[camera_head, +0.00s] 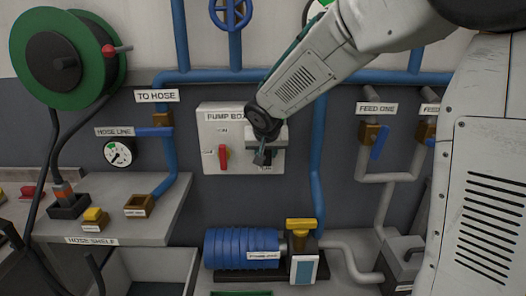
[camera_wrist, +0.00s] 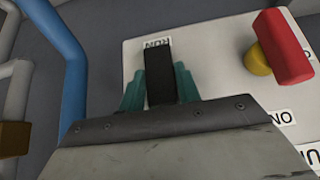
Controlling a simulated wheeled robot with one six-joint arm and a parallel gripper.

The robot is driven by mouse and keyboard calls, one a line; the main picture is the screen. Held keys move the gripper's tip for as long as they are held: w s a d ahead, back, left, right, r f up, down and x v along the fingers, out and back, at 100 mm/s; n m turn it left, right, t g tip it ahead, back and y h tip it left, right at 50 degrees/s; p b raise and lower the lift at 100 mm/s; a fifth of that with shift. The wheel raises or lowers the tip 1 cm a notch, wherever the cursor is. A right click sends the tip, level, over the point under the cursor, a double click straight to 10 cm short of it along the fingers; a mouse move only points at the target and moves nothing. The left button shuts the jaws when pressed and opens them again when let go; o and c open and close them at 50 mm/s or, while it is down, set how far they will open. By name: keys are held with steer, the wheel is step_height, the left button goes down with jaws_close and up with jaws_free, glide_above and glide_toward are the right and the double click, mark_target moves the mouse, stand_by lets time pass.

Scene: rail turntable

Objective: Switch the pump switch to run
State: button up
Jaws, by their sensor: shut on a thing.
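The pump box (camera_head: 208,138) is a pale panel on the wall, marked PUMP BOX. My gripper (camera_head: 262,157) is at its right half. In the wrist view the teal fingers of my gripper (camera_wrist: 159,82) are shut on a black switch handle (camera_wrist: 159,76), one finger on each side. An upside-down RUN label (camera_wrist: 157,42) sits just beyond the handle's far end. In the head view my gripper and arm hide most of this switch. A red handle (camera_head: 223,157) is on the box's left half; in the wrist view the red handle (camera_wrist: 283,46) has a yellow base.
A blue pipe (camera_head: 317,150) runs down the wall right of the box; it is close by in the wrist view (camera_wrist: 73,70). The blue pump (camera_head: 240,248) stands below. The hose shelf (camera_head: 115,225) is at left, feed valves (camera_head: 380,142) at right.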

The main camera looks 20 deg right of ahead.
steer(key=shift+s+f+t+h, duration=0.15)
steer(key=shift+t+h, duration=0.15)
steer(key=shift+t, duration=0.5)
steer(key=o, duration=1)
steer(key=shift+s+a+r, duration=0.15)
steer(key=shift+r, duration=0.05)
steer(key=v, duration=0.7)
steer(key=shift+s, duration=0.25)
steer(key=shift+f, duration=0.1)
